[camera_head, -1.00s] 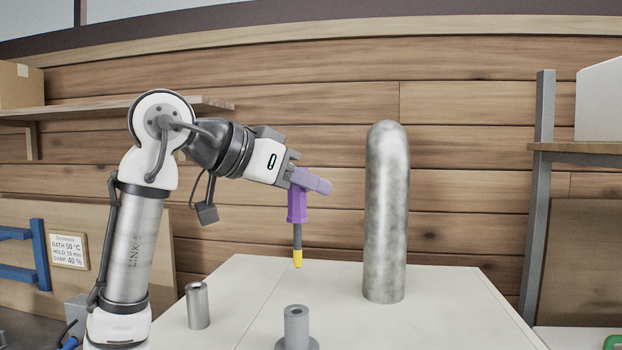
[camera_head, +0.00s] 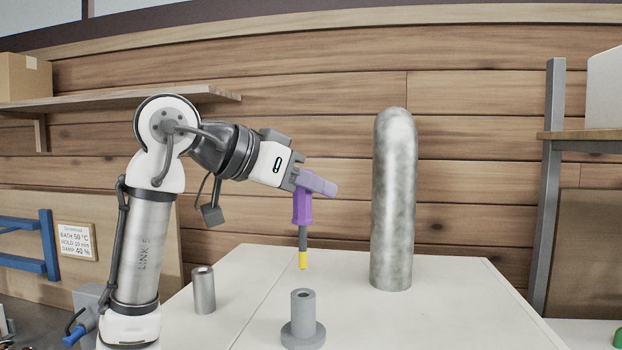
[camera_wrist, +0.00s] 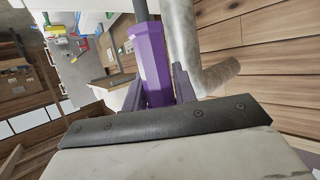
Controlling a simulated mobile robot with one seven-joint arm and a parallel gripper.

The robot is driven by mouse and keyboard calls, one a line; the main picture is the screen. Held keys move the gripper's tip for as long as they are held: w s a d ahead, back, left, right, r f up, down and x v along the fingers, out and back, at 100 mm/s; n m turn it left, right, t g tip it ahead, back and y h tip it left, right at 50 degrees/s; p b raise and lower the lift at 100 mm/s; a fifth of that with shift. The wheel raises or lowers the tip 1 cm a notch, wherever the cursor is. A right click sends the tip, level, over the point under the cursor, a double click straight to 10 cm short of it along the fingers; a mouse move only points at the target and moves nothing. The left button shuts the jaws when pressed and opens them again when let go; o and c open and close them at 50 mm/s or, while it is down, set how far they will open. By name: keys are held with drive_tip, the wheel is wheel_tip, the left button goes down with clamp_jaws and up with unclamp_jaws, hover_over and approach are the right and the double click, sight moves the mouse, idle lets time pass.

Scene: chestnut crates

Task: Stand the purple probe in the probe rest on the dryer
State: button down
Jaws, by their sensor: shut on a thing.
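The purple probe (camera_head: 301,208) hangs upright, its grey shaft and yellow tip pointing down. My gripper (camera_head: 316,184) is shut on its purple handle, which also shows between the fingers in the wrist view (camera_wrist: 151,62). The probe rest appears to be the grey flanged cylinder with a hole in its top (camera_head: 303,318), standing on the pale top of the dryer (camera_head: 258,275). In the head view the yellow tip is above this cylinder with a gap between them. Exact alignment in depth is hard to tell. The tip is out of the wrist view.
A tall mottled grey round-topped column (camera_head: 394,205) stands on the dryer right of the probe. A shorter hollow grey cylinder (camera_head: 204,291) stands to the left. A wooden shelf (camera_head: 130,100) runs along the plank wall behind. The right part of the top is clear.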

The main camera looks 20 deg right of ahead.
sight(311, 209)
drive_tip(key=shift+f+b, duration=0.7)
drive_tip(key=shift+f, duration=0.7)
drive_tip(key=shift+p, duration=0.5)
idle(0.5)
drive_tip(key=shift+f+b, duration=1.5)
drive_tip(key=shift+f, duration=0.6)
drive_tip(key=shift+s+f+b, duration=0.2)
drive_tip(key=shift+f+b, duration=0.5)
drive_tip(key=shift+f, duration=0.3)
drive_tip(key=shift+r, duration=0.15)
drive_tip(key=shift+r+p, duration=0.6)
drive_tip(key=shift+w+d+r+p, duration=0.1)
drive_tip(key=shift+w+r+p, duration=0.1)
drive_tip(key=shift+r+p, duration=1.6)
drive_tip(key=shift+r, duration=0.15)
